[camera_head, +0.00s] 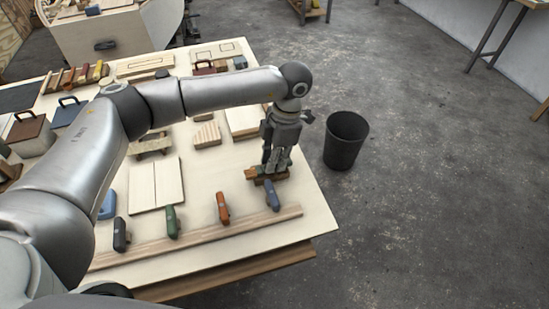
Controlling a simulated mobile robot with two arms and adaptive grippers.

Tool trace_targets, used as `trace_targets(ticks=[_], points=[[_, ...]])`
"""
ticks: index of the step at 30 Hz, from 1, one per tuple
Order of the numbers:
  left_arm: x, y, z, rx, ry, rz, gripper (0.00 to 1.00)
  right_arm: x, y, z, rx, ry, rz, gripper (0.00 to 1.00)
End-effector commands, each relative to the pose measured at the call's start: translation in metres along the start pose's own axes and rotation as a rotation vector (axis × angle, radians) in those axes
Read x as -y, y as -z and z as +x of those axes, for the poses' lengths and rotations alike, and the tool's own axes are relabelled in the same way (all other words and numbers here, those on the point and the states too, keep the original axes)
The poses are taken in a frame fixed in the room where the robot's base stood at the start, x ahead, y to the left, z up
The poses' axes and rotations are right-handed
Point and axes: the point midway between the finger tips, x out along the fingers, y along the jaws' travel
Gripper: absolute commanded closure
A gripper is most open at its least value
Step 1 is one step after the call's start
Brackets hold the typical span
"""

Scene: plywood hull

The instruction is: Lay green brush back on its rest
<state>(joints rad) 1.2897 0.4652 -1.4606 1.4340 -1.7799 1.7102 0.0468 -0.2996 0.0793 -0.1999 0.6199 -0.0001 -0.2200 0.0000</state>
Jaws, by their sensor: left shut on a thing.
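A reddish-brown wooden piece (268,179), which looks like the rest, is just under the fingertips. I cannot tell whether the brush touches it. My right gripper is not in view.
A wooden strip (200,238) runs along the near table edge, with black, green, orange and blue handled tools beside it. Pale boards (157,186) lie left of the gripper. A black bin (345,140) stands on the floor to the right.

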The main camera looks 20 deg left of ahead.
Motion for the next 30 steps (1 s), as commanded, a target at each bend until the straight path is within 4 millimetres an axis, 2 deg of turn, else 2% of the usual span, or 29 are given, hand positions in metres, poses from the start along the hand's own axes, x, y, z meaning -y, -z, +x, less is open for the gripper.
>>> trace_targets(ticks=[30], points=[[-0.0001,-0.0005,0.0019,0.0,0.0,0.0,1.0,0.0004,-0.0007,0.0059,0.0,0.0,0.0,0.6]])
